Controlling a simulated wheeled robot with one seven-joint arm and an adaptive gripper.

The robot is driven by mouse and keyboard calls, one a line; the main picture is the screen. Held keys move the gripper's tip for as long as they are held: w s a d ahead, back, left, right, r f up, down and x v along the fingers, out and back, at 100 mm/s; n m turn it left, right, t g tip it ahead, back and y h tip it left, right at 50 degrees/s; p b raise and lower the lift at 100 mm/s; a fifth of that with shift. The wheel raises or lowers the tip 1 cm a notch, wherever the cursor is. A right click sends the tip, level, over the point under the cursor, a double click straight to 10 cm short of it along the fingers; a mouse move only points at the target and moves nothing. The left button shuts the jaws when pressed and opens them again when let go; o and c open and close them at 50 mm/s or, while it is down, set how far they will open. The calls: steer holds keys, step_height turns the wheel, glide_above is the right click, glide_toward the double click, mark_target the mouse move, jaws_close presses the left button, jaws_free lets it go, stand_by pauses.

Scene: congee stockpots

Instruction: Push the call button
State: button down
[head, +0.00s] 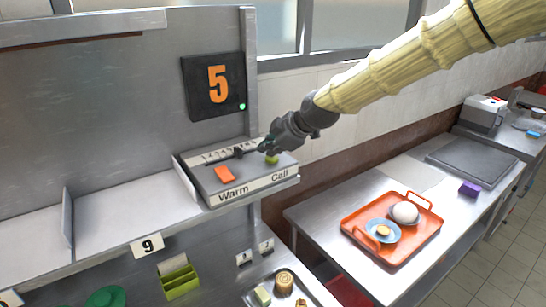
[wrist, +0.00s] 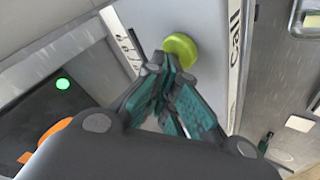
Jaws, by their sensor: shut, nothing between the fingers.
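The call button is a yellow-green round button (head: 272,157) on the right half of a grey control box (head: 215,182), above the label "Call". In the wrist view the button (wrist: 181,50) shows just beyond my fingertips. My gripper (head: 268,148) is shut and empty, with its fingertips (wrist: 160,70) at or very near the button. I cannot tell whether they touch it. In the head view the fingers partly cover the button.
A dark display (head: 213,85) shows an orange 5 and a green light. An orange tray (head: 391,228) with a bowl and plate rests on the steel counter at right. A green holder (head: 179,279) stands below.

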mark_target(269, 158)
steer(key=shift+r, duration=0.25)
steer(key=shift+r+p, duration=1.65)
steer(key=shift+r, duration=1.35)
